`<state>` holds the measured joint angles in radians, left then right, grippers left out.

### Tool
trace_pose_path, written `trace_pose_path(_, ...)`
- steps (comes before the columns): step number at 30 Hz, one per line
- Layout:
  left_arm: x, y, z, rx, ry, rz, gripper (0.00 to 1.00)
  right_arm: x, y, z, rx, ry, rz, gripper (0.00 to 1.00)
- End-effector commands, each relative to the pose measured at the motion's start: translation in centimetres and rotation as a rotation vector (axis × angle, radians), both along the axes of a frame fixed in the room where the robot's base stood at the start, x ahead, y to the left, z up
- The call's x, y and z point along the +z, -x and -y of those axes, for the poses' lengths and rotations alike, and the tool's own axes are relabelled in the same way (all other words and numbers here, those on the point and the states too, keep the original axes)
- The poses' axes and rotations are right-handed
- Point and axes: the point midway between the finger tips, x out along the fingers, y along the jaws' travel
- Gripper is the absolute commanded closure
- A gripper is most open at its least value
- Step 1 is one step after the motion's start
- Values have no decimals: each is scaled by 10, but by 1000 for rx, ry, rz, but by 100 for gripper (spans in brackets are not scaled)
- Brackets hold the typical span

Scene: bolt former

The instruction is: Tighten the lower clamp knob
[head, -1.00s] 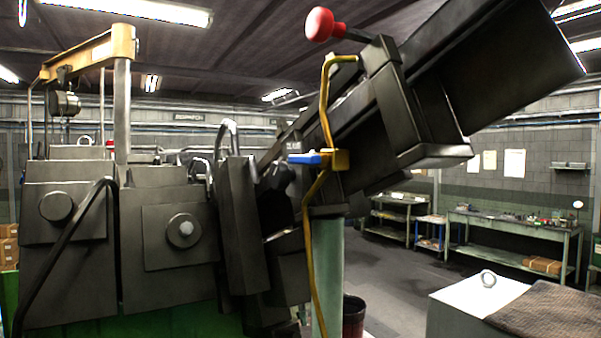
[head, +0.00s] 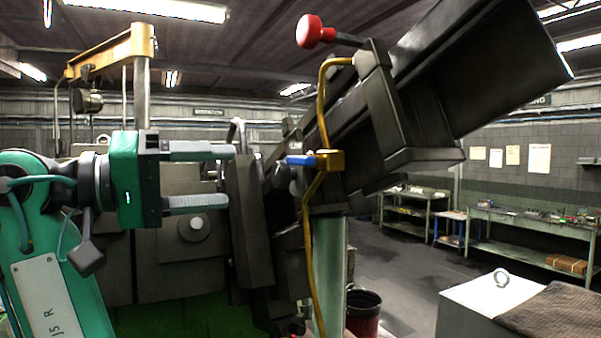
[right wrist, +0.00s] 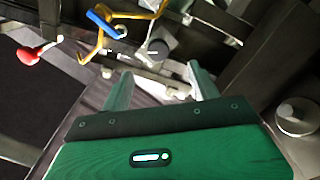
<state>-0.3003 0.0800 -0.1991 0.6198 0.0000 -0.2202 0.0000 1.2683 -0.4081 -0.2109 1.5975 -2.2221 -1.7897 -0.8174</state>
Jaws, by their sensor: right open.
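A dark knob (head: 281,175) sits on the machine just left of the blue-handled valve, partly in shadow; I take it for the lower clamp knob. My right gripper (head: 230,176) comes in from the left, open and empty. Its two fingers point right towards the knob, one above the other, with a gap between fingertips and knob. The fingers also show in the right wrist view (right wrist: 163,86). My left gripper is not in view.
A valve with a blue handle (head: 302,160) and a bent yellow pipe (head: 322,105) stand right of the knob. A dark upright block (head: 247,220) is by the fingertips. A red ball lever (head: 310,31) sticks out above. A white box (head: 475,307) stands lower right.

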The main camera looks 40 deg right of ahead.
Motion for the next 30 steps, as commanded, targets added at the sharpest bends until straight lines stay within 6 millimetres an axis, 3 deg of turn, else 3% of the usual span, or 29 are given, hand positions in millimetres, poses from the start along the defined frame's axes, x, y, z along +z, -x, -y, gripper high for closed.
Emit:
trace_pose_path(5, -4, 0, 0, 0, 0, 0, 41, 1, 8, 15, -10, -5, 5, 38)
trace_pose_path(14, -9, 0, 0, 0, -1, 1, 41, 1, 25, 84, -10, -4, 7, 38)
trace_pose_path(25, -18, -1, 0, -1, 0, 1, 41, 2, 23, 80, -9, 117, 491, 38)
trace_pose_path(30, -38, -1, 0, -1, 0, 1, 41, -2, 23, 80, -7, 165, 700, 38)
